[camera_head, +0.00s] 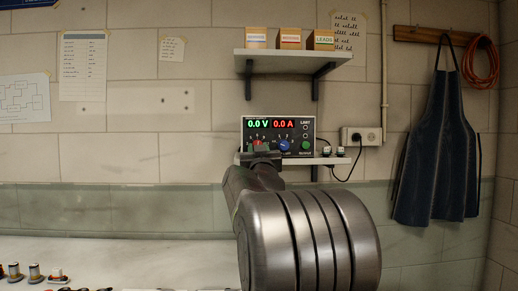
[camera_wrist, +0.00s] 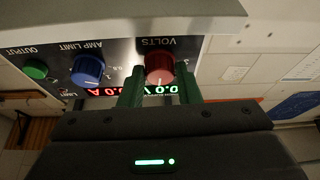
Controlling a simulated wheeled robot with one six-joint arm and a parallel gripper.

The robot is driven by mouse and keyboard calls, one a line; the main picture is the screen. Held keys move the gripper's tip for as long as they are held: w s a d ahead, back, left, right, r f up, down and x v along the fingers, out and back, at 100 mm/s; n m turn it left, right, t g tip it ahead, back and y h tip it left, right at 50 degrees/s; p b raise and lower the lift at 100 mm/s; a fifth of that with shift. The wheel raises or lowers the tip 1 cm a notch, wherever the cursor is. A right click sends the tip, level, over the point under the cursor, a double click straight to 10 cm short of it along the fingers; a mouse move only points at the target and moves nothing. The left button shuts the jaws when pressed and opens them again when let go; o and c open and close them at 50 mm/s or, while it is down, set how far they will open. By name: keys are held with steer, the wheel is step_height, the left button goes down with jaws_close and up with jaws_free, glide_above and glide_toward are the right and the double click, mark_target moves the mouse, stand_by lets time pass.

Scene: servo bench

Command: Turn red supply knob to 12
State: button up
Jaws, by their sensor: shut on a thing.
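The red supply knob (camera_wrist: 160,66) is marked VOLTS on the power supply's dark front panel. The wrist view shows it upside down. My gripper (camera_wrist: 159,74) has its two green fingers on either side of the knob, shut on it. In the head view, my gripper (camera_head: 262,151) is at the supply's lower left and mostly covers the red knob (camera_head: 257,142). The power supply (camera_head: 310,133) reads 0.0 V in green and 0.0 A in red. The scale around the knob is partly hidden by the fingers.
The blue AMP LIMIT knob (camera_wrist: 87,70) and green OUTPUT button (camera_wrist: 36,69) sit beside the red knob. The supply stands on a small shelf (camera_head: 330,160). An upper shelf (camera_head: 290,54) holds three labelled boxes. A wall socket (camera_head: 362,136) is to the right.

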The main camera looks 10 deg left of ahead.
steer(key=shift+s+a+r+m+g+h+p, duration=0.15)
steer(key=shift+m+g+h+p, duration=0.2)
steer(key=shift+m+h+p, duration=1.9)
steer(key=shift+w+a+m+g+h+p, duration=0.25)
steer(key=shift+m+h+p, duration=0.35)
steer(key=shift+m+p, duration=3.15)
steer(key=shift+s+a+r+m+g+h+p, duration=0.15)
steer(key=shift+m+g+h+p, duration=0.25)
steer(key=shift+m+h+p, duration=2.4)
steer(key=m+y+b, duration=0.1)
steer(key=m+y, duration=0.1)
steer(key=shift+s+d+y, duration=0.1)
steer(key=shift+y, duration=0.25)
steer(key=o, duration=1)
steer(key=shift+c, duration=0.2)
steer(key=s+a+f+b, duration=0.1)
steer(key=s+b, duration=0.1)
steer(key=s, duration=1.1)
steer(key=shift+s+f, duration=0.3)
steer(key=shift+f, duration=0.1)
